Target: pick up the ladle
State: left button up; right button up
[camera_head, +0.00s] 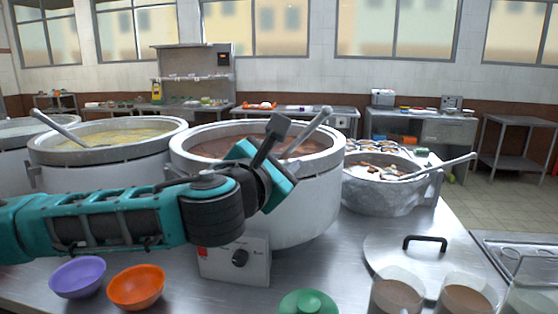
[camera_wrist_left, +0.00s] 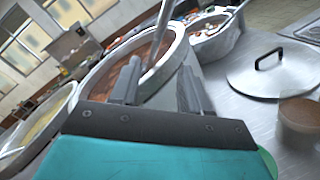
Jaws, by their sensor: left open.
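A grey metal ladle (camera_head: 309,128) leans in the middle stockpot (camera_head: 290,215), its handle rising over the right rim; its bowl is hidden in the reddish-brown congee. My left gripper (camera_head: 272,138) is over this pot, just left of the handle in the head view. In the wrist view, its jaws (camera_wrist_left: 157,76) are open and empty, and the ladle handle (camera_wrist_left: 160,42) appears between and beyond the fingertips. I cannot tell how far apart they are in depth. Other ladles rest in the left pot (camera_head: 60,128) and the right pot (camera_head: 440,166). My right gripper is not in view.
Purple (camera_head: 78,277) and orange (camera_head: 136,287) bowls stand at the front left, near a control box (camera_head: 235,262). A flat lid with a black handle (camera_head: 405,262) and cups of brown food (camera_head: 396,292) occupy the front right.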

aim_at(302, 137)
pick_arm(q)
jog(key=x, duration=0.7)
jog(key=shift+w+a+r, duration=0.1)
jog(key=shift+w+r, duration=0.25)
jog(key=shift+w, duration=0.1)
jog(key=shift+d+x, duration=0.15)
jog(key=shift+x, duration=1.15)
jog(key=shift+d+x, duration=0.1)
jog(key=shift+x, duration=1.15)
grip_shut()
